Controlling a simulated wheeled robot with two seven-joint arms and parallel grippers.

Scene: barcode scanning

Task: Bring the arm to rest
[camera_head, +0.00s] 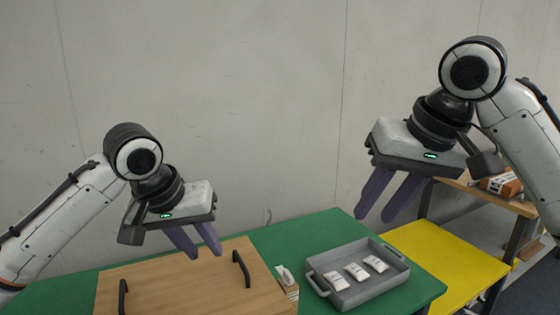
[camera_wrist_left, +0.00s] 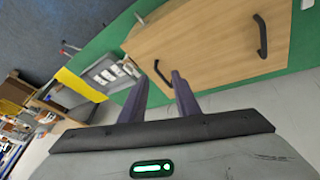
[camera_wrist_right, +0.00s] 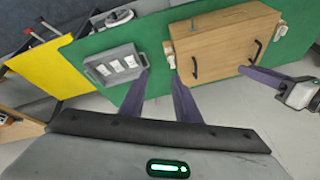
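My left gripper (camera_head: 194,243) hangs over the wooden box with black handles (camera_head: 190,280) on the green table. Its two purple fingers are apart with nothing between them; they also show in the left wrist view (camera_wrist_left: 160,84). My right gripper (camera_head: 383,218) is raised above and behind the grey tray (camera_head: 372,291). Its purple fingers are spread and empty, and they show in the right wrist view (camera_wrist_right: 160,82). Neither gripper touches anything in view. The tray holds several small white packets (camera_head: 357,271) in a row.
The green table (camera_head: 312,236) carries the box and tray. A small white item and a small carton (camera_head: 288,283) stand between them. A yellow table (camera_head: 450,256) adjoins at the right. A wooden shelf with an orange and white box (camera_head: 500,184) stands behind it. The grey wall is behind.

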